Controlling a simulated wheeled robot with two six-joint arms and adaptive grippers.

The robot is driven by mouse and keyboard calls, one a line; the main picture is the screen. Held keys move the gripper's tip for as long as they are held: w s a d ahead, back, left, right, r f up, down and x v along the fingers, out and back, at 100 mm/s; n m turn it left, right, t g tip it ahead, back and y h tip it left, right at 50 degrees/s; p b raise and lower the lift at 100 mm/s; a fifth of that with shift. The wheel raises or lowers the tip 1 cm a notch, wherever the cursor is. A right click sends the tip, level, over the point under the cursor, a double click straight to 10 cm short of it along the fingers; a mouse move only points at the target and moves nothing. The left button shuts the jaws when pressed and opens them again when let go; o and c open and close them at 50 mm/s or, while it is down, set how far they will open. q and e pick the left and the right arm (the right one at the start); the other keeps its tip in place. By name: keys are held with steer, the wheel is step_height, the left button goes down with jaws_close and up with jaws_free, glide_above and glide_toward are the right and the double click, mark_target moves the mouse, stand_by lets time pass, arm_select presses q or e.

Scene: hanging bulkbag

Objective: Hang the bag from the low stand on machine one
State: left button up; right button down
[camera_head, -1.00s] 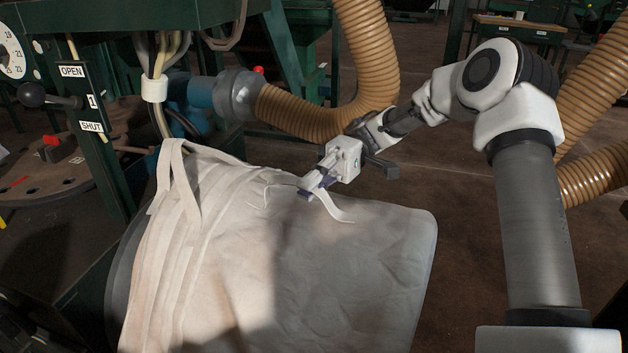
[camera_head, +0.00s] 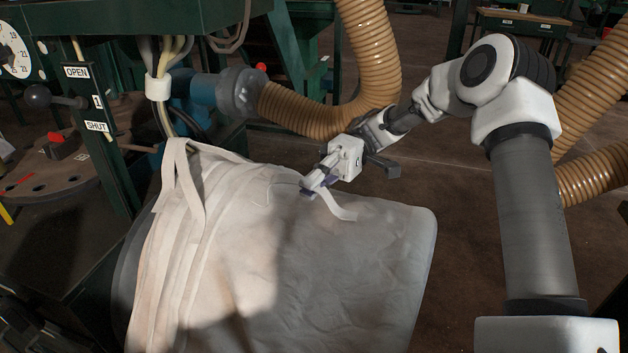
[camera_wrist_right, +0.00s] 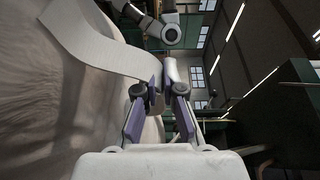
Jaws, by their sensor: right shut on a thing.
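The bag (camera_head: 340,260) is a big off-white fabric sack lying bulged across the low stand, with its loops (camera_head: 185,190) gathered at the left end. The stand is mostly hidden; a dark rounded edge (camera_head: 125,270) shows under the bag's left side. My right gripper (camera_head: 308,189) is at the bag's upper side, shut on a pale strap (camera_head: 343,208). In the right wrist view the strap (camera_wrist_right: 100,45) runs from upper left to the fingertips (camera_wrist_right: 164,84). Machine one (camera_head: 97,100), with its OPEN/1/SHUT plate, stands at left. My left gripper is out of view.
A lever with a black knob (camera_head: 38,96) sticks out by the plate. A ribbed brown hose (camera_head: 370,60) curves behind the bag to a grey coupling (camera_head: 240,92). More hoses (camera_head: 590,100) stand at right. Open floor (camera_head: 470,240) lies right of the bag.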

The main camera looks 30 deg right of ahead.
mark_target(288, 178)
steer(key=shift+w+r, duration=0.1)
steer(key=shift+w+a+p, duration=1.4)
steer(key=shift+w+a, duration=0.05)
steer(key=shift+w, duration=0.2)
steer(key=shift+p, duration=0.85)
steer(key=shift+w+a+r+p, duration=0.15)
steer(key=shift+w+a+p, duration=0.4)
steer(key=shift+w+a, duration=0.3)
steer(key=shift+w+a+r+p, duration=0.1)
steer(key=shift+w+a+p, duration=0.45)
steer(key=shift+w+a, duration=0.25)
steer(key=shift+d+r, duration=0.1)
